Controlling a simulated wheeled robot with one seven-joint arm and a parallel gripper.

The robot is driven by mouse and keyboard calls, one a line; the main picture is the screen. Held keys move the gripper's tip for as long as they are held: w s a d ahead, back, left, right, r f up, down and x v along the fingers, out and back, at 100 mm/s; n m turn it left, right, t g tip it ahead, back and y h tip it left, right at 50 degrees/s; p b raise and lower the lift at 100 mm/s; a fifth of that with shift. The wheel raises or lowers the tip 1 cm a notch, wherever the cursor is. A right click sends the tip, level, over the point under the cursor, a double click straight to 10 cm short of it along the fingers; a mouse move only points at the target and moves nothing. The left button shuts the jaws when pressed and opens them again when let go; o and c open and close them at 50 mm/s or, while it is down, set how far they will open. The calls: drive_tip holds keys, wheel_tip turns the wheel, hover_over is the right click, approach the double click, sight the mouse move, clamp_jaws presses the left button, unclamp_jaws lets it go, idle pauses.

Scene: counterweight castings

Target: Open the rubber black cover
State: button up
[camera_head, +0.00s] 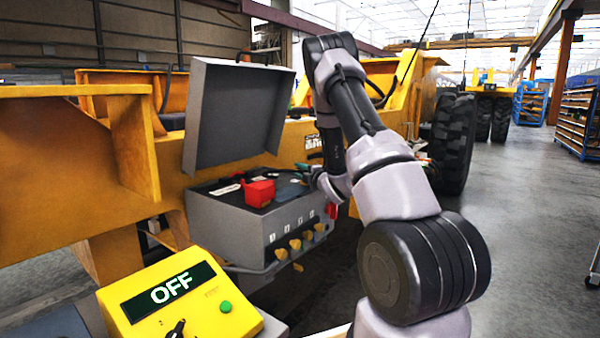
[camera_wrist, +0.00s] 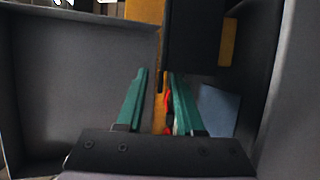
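The grey box (camera_head: 245,230) stands with its lid (camera_head: 240,110) raised. A red cover (camera_head: 259,192) sits inside it. My gripper (camera_head: 303,171) reaches over the right side of the box, its green fingertips partly hidden by my arm. In the wrist view my gripper (camera_wrist: 157,74) has its two green fingers apart, with a gap between them. A black block-like thing (camera_wrist: 195,35) lies just beyond the right fingertip; it may be the rubber black cover, but I cannot tell for sure. Whether a finger touches it is unclear. A little red shows beside the right finger.
Several yellow knobs (camera_head: 295,244) line the box's front. A yellow control panel (camera_head: 180,298) reading OFF, with a green button, stands at the lower left. The yellow vehicle body (camera_head: 60,170) is behind the box. Open grey floor (camera_head: 530,230) lies to the right.

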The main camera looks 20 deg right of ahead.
clamp_jaws()
idle(1.4)
